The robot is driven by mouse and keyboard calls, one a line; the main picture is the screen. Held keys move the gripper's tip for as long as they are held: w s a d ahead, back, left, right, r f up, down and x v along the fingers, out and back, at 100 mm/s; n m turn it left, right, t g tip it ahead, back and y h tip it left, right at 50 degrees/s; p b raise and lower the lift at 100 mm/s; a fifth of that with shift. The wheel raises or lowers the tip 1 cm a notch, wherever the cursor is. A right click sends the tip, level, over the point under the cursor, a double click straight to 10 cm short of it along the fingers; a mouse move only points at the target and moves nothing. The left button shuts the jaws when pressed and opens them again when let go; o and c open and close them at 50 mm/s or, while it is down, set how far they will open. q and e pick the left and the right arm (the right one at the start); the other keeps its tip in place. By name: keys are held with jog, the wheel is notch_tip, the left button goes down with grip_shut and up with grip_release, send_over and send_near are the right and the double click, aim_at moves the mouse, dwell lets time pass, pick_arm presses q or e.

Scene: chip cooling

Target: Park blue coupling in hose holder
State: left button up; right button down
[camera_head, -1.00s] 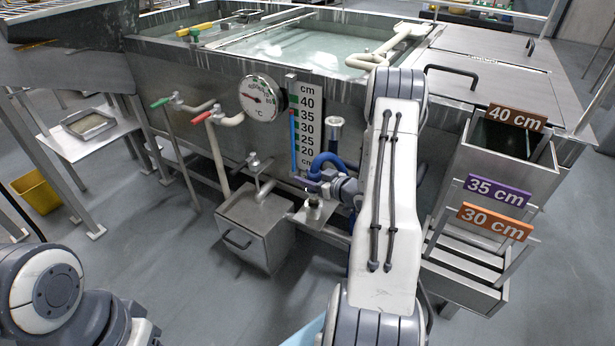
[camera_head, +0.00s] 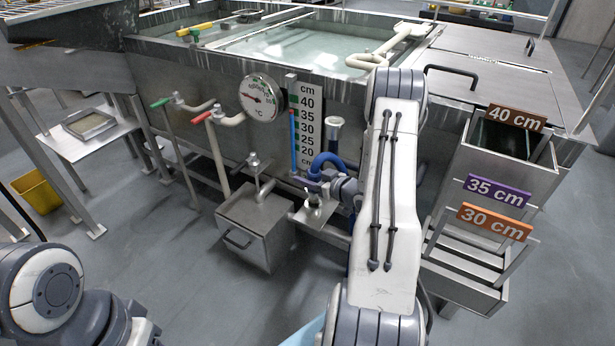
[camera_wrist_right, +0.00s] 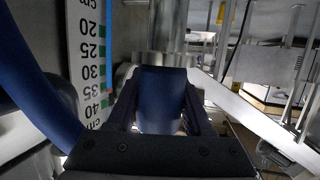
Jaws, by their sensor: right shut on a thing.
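The blue coupling (camera_wrist_right: 160,100) is between the fingers of my right gripper (camera_wrist_right: 160,108) in the right wrist view. The fingers are shut on it. A steel cylinder (camera_wrist_right: 165,35) lies close beyond its end; contact cannot be told. In the head view my right gripper (camera_head: 318,188) is low in front of the tank wall, partly hidden by my arm. The blue hose (camera_head: 327,159) loops above it. A small steel fitting on a bracket (camera_head: 314,208) stands just below the gripper; I cannot tell whether it is the hose holder. My left gripper is out of view.
The level scale (camera_head: 307,128) and round thermometer (camera_head: 263,97) are on the tank wall. A red-handled pipe (camera_head: 217,150) and a steel box (camera_head: 255,225) stand to the left. The stepped overflow box with an orange 30 cm sign (camera_head: 495,222) is right.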

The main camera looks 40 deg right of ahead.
aim_at(308, 190)
jog(key=shift+f+b, duration=2.1)
jog(key=shift+f, duration=0.7)
jog(key=shift+c, duration=1.1)
grip_release()
jog(key=shift+s, duration=0.1)
jog(key=v, duration=1)
jog(key=shift+p, duration=0.45)
